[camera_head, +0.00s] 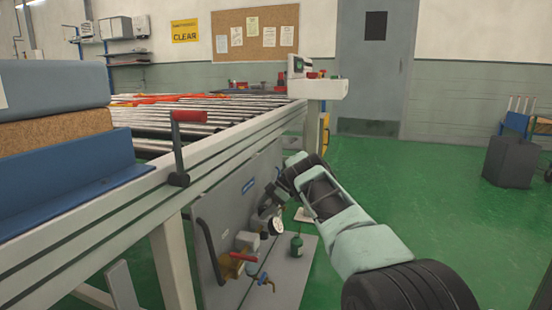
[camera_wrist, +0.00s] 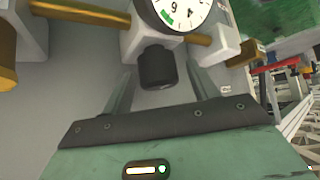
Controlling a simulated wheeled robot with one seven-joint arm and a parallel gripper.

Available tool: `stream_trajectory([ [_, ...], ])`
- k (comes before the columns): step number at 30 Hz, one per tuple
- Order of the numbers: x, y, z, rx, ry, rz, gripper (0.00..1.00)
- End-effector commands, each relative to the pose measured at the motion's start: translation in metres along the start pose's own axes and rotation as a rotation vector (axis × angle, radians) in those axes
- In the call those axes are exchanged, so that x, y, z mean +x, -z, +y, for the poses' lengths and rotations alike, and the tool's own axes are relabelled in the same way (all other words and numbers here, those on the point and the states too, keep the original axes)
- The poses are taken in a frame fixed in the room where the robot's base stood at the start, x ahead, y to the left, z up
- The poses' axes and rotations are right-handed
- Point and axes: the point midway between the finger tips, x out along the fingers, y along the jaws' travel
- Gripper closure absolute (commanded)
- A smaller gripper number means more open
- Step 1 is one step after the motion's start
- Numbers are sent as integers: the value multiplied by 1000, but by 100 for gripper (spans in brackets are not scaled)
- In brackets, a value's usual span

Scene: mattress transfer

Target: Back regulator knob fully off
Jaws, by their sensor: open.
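The regulator's black knob (camera_wrist: 157,68) is in the upper middle of the wrist view, below a white dial gauge (camera_wrist: 178,12). My gripper (camera_wrist: 158,72) is open, with one finger on each side of the knob in the picture. Gaps show between the knob and both fingers. I cannot tell how far the fingertips reach along the knob. In the head view the gauge (camera_head: 276,227) sits on the grey panel (camera_head: 228,212) below the conveyor. My gripper (camera_head: 272,198) is at the panel just above it. The knob is not distinguishable there.
A dark green bottle (camera_head: 296,246) stands at the panel's foot. The conveyor frame (camera_head: 225,150) overhangs the panel. Open green floor (camera_head: 425,190) lies to the right.

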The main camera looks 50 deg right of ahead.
Motion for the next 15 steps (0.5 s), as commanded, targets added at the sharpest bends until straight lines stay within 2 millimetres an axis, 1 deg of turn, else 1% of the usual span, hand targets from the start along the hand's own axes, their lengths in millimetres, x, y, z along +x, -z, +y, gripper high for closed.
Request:
stream_trajectory([
  [1,-6,6,0,16,-12,2,41],
  [15,-6,6,-1,194,-189,2,41],
])
